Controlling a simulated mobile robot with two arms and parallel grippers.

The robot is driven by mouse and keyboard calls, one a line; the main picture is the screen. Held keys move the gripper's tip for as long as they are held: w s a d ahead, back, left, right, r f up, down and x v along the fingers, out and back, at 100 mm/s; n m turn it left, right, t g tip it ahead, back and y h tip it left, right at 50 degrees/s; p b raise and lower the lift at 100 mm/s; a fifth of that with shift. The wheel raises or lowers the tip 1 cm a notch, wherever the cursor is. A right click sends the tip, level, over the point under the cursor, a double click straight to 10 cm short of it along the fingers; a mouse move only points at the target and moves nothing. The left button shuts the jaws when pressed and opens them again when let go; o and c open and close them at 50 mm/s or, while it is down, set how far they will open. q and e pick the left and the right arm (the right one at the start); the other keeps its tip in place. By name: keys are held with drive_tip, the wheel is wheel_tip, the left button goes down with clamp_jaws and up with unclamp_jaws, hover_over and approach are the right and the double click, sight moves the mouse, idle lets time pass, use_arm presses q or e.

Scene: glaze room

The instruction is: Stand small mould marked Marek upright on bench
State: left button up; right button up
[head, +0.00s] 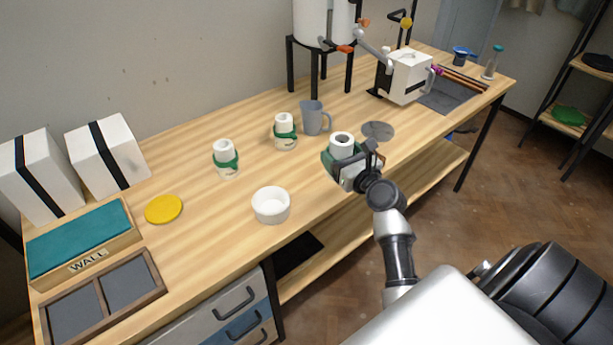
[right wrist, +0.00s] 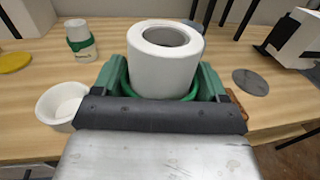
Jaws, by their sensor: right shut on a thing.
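My right gripper (head: 352,163) is shut on a small white mould (head: 341,141) with a round hollow in its top and green around its lower part. In the right wrist view the mould (right wrist: 166,62) looks upright between the fingers. It is at the bench's front edge; I cannot tell whether its base touches the wood. No name is readable on it. Two similar small moulds with green bands, one at left (head: 226,158) and one at centre (head: 285,133), stand upright on the bench (head: 215,200); their lettering is too small to read. My left gripper is out of view.
A white bowl (head: 271,205) and a grey jug (head: 313,117) stand left of the held mould. A grey disc (head: 378,131) lies behind it. Two strapped white blocks, a yellow disc (head: 164,209) and a "WALL" box (head: 88,250) are at left. Bare wood lies between.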

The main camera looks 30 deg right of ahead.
drive_tip(key=w+a+f+b, duration=0.1)
drive_tip(key=w+f, duration=0.2)
drive_tip(key=w+a+f+b, duration=0.2)
drive_tip(key=w+f, duration=0.1)
drive_tip(key=w+a+f+b, duration=0.1)
drive_tip(key=w+f, duration=0.2)
drive_tip(key=shift+w+a+f, duration=0.25)
drive_tip(key=shift+a, duration=0.15)
drive_tip(key=shift+f+b, duration=0.35)
drive_tip(key=shift+b, duration=0.1)
drive_tip(key=shift+f, duration=0.1)
